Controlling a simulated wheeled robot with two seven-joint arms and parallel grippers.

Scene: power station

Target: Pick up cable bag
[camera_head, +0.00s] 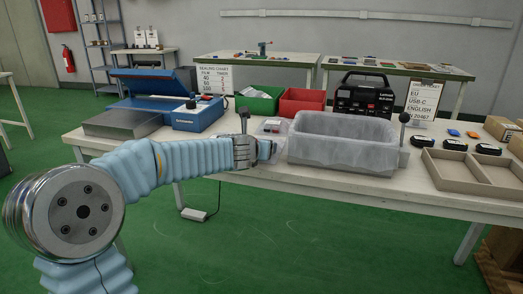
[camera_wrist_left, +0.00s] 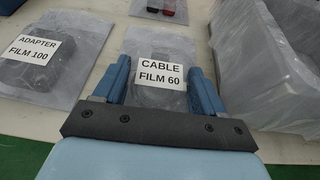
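The cable bag (camera_wrist_left: 150,50) is a clear flat film bag with a white label reading "CABLE FILM 60". It lies on the white table in the left wrist view. My left gripper (camera_wrist_left: 160,80) is open, with its two blue fingers on either side of the label, over the bag. I cannot tell whether the fingers touch the bag. In the head view my left gripper (camera_head: 268,149) is low at the table's front, left of the grey lined bin, and mostly hides the bag. My right gripper is not in view.
An adapter bag (camera_wrist_left: 45,58) lies left of the cable bag. Another bag (camera_head: 270,126) with a red item lies behind. A grey film-lined bin (camera_head: 345,157) stands close on the right. A blue sealing machine (camera_head: 198,116) stands behind my left arm. Divided trays (camera_head: 460,180) sit farther right.

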